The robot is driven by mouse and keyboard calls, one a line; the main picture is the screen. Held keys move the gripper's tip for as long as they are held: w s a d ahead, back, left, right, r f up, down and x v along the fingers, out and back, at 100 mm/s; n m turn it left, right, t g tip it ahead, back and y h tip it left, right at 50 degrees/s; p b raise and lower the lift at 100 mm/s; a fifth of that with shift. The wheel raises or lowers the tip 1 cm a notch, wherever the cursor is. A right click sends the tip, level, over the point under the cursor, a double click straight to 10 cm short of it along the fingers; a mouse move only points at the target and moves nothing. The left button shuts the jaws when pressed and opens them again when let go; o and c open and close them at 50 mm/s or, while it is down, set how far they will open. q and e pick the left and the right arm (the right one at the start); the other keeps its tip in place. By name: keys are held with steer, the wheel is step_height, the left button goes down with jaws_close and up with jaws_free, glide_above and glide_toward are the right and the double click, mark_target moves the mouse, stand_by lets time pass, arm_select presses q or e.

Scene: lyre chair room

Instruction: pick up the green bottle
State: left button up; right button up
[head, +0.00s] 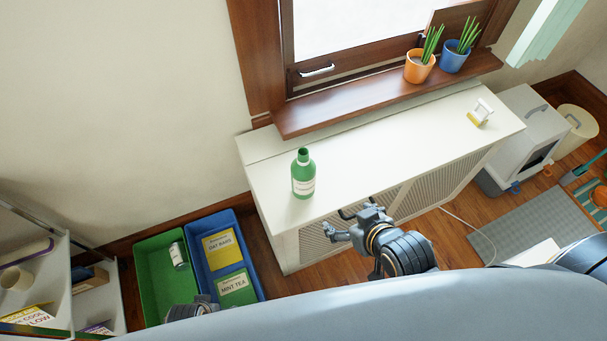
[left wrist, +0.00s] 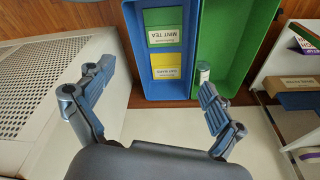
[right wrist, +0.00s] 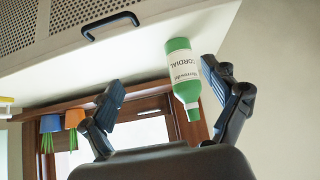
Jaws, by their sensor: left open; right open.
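The green bottle (head: 303,175) with a white label stands upright on the left part of the white cabinet top (head: 370,140). My right gripper (head: 345,222) is open at the cabinet's front edge, to the right of the bottle and apart from it. In the right wrist view the bottle (right wrist: 183,75) shows beyond the open fingers (right wrist: 172,95), nearer the right finger; its label reads "CORDIAL". My left gripper (left wrist: 150,100) is open and empty in the left wrist view, facing the bins. In the head view only a small part of the left gripper shows at the bottom.
A green bin (head: 150,262) with a can and a blue bin (head: 204,235) with boxes stand left of the cabinet. An orange pot (head: 419,68) and a blue pot (head: 454,58) sit on the windowsill. A white and yellow item (head: 480,112) is at the cabinet's right end.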

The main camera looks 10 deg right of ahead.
mark_target(310, 178)
steer(key=w+a+t, duration=0.1)
steer(key=w, duration=0.3)
steer(key=w+a+t+y, duration=0.1)
steer(key=w+a+t, duration=0.1)
steer(key=w, duration=0.1)
steer(key=w+a+f+t, duration=0.1)
steer(key=w+a+t, duration=0.1)
steer(key=w, duration=0.2)
steer(key=shift+w+a+y, duration=0.15)
steer(key=shift+w+y, duration=0.2)
steer(key=shift+y, duration=0.05)
steer(key=x, duration=0.5)
steer(key=shift+a+f+b, duration=0.1)
steer(key=shift+f+b, duration=0.2)
steer(key=shift+f, duration=0.05)
arm_select(q)
steer(key=s+a+f+g, duration=0.1)
steer(key=s+a+f, duration=0.2)
steer(key=s+f, duration=1.4)
arm_select(e)
steer(key=c, duration=1.3)
